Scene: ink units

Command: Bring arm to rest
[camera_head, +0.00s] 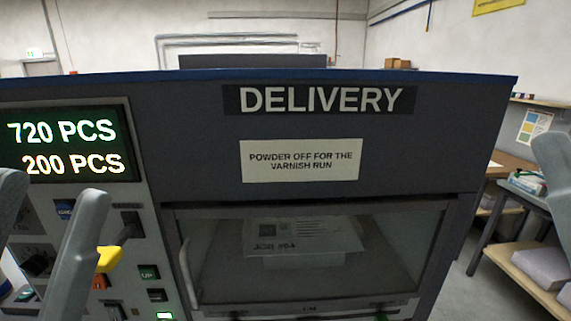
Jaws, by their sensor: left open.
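My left gripper (52,188) is in the lower left, in front of the control panel (70,190). Its two grey fingers are spread with nothing between them. The finger at the left is cut by the picture edge. A yellow knob or lever (108,259) shows just right of the inner finger; I cannot tell whether they touch. A grey finger, seemingly of my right gripper (553,165), shows at the right edge. Its other finger is out of view.
A dark machine labelled DELIVERY (430,150) fills the middle. Behind its window (400,250) lies a stack of printed sheets (305,238). The panel has a display (70,146) and several buttons. At the right stand a table (515,190) and shelf (525,270) with boxes, beyond open floor.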

